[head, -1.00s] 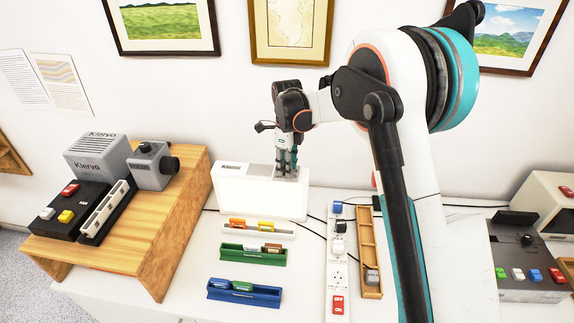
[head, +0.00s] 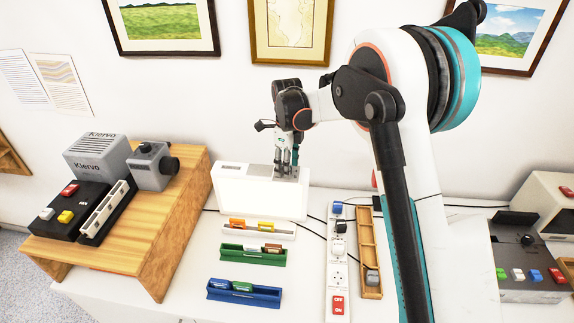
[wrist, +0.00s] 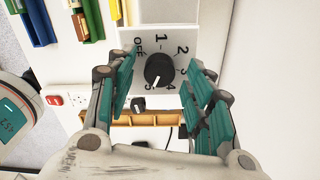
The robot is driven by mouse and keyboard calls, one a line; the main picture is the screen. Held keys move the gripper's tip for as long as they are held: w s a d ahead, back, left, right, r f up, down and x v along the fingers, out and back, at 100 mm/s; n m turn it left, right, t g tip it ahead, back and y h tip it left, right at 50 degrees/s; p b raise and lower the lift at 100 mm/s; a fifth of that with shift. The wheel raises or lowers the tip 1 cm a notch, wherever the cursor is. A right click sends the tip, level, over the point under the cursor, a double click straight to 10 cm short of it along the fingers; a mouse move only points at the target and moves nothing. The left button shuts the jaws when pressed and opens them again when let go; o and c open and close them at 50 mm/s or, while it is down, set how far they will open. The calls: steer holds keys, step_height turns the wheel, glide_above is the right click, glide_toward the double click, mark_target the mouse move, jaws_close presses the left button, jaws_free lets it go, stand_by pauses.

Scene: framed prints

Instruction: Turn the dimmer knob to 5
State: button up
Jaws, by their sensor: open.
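The dimmer knob (wrist: 159,69) is round and black, on a light plate (wrist: 184,36) marked OFF and 1 to 5. A white pointer mark on the knob faces down and slightly left in the wrist view, close to the 5. In the head view the knob is hidden by my gripper (head: 287,165), which is over the top right of the bright white box (head: 240,193). In the wrist view my gripper (wrist: 160,82) is open. Its teal-padded fingers stand on both sides of the knob, with a visible gap on each side.
White, green (head: 240,255) and blue (head: 225,292) racks lie in front of the box. A power strip (head: 338,270) and a wooden tray (head: 370,245) stand right. A wooden stand (head: 185,215) with grey devices is left. The wall is close behind.

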step_height(320, 180, up, 12)
steer(key=shift+f, duration=0.15)
stand_by(0.3)
steer(key=shift+s+d, duration=0.1)
steer(key=s+d+r+n+t+b, duration=0.1)
steer(key=s+d+r+n, duration=0.25)
steer(key=s, duration=0.25)
steer(key=s+d+r+n+t, duration=0.1)
steer(key=s+d+r+n, duration=0.1)
steer(key=s+d+n, duration=0.3)
steer(key=s+d+r+n+t+b, duration=0.1)
steer(key=s+r+n+t, duration=0.15)
steer(key=s, duration=0.45)
steer(key=s+d+f+n, duration=0.1)
steer(key=s+f+n, duration=0.1)
steer(key=s+n, duration=0.2)
steer(key=s+d+f+n+t+b, duration=0.1)
steer(key=s+d+f+n, duration=0.1)
steer(key=s, duration=0.6)
steer(key=s+d+f+n+t+b, duration=0.1)
steer(key=s+d+f+n, duration=0.1)
steer(key=s+f+n, duration=0.2)
steer(key=shift+s+f+n, duration=0.2)
steer(key=shift+s+n, duration=0.7)
steer(key=shift+n, duration=0.2)
steer(key=shift+t, duration=0.25)
